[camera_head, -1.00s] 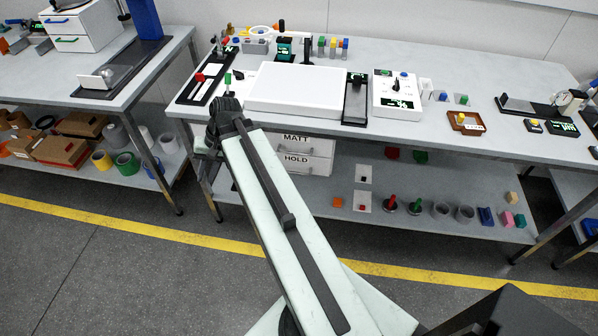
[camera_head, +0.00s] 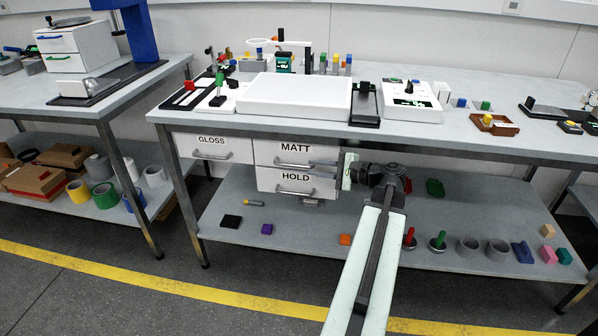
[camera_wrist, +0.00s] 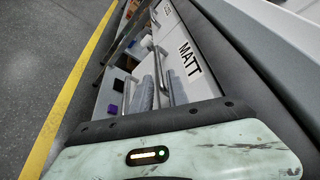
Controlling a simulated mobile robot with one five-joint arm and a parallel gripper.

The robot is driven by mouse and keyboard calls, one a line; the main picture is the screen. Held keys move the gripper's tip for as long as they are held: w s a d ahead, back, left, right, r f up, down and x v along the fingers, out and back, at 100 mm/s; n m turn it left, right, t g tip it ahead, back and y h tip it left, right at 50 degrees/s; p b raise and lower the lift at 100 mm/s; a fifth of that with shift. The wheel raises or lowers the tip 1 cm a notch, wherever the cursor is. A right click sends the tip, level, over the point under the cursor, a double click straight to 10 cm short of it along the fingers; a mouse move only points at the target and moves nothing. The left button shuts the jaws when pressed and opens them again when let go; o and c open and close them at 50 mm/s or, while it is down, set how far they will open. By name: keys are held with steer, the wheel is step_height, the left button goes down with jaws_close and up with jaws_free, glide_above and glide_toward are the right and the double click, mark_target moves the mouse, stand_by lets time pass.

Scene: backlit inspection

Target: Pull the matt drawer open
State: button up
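The matt drawer (camera_head: 270,151) is a white front labelled MATT, with a thin metal bar handle (camera_head: 285,163). It hangs under the workbench and looks shut. Its label and handle also show in the wrist view (camera_wrist: 188,58). My gripper (camera_head: 318,168) is at the right end of the matt drawer, in front of it, with its fingers pointing left.
The hold drawer (camera_head: 270,180) sits directly below, and the gloss drawer (camera_head: 235,149) is to the left. The bench top (camera_head: 460,135) overhangs just above my gripper. The lower shelf (camera_head: 225,200) bears several small blocks and cups. A table leg (camera_head: 187,205) stands left of the drawers.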

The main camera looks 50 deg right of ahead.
mark_target(304, 167)
steer(key=b+x, duration=0.1)
steer(key=x, duration=0.6)
steer(key=shift+s, duration=0.1)
jaws_close()
stand_by(1.1)
